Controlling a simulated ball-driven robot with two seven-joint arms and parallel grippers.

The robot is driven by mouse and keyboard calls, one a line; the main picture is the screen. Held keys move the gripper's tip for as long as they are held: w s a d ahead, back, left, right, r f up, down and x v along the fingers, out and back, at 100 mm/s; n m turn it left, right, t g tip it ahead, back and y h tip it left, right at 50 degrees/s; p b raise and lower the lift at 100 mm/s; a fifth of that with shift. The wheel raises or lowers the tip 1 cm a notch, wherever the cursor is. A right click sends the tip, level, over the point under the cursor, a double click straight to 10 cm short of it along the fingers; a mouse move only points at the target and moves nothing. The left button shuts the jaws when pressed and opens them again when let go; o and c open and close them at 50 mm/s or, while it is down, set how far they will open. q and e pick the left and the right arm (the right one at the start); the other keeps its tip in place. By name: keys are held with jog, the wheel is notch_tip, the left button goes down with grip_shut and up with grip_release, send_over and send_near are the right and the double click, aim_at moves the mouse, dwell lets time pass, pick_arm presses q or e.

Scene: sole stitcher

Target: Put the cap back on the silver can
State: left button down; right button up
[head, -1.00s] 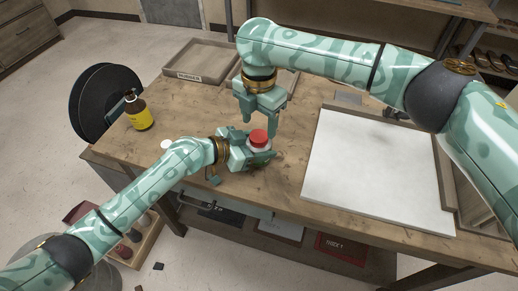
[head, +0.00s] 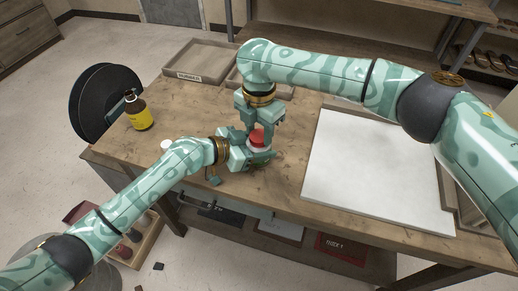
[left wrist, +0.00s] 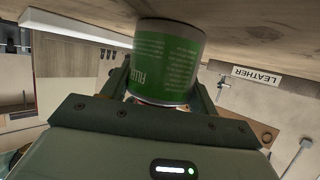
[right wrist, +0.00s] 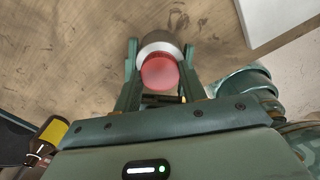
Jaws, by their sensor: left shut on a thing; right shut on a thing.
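The silver can (left wrist: 166,60) with a green label stands upright on the bench near its front edge; its silver rim shows in the right wrist view (right wrist: 160,47). My left gripper (head: 254,155) is shut around the can's side. The red cap (head: 257,137) sits at the can's top; it also shows in the right wrist view (right wrist: 160,73). I cannot tell how tightly it is seated. My right gripper (head: 258,127) points down from above, its fingers on either side of the cap, shut on it.
A brown bottle with a yellow label (head: 138,112) stands at the bench's left, beside black discs (head: 100,100). A white board (head: 375,170) covers the right side. Trays (head: 203,59) stand at the back. A small white round thing (head: 167,145) lies near my left forearm.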

jog(key=m, duration=1.3)
jog(key=shift+m, duration=0.3)
jog(key=o, duration=1.1)
jog(key=shift+r, duration=2.25)
jog(key=shift+c, duration=0.4)
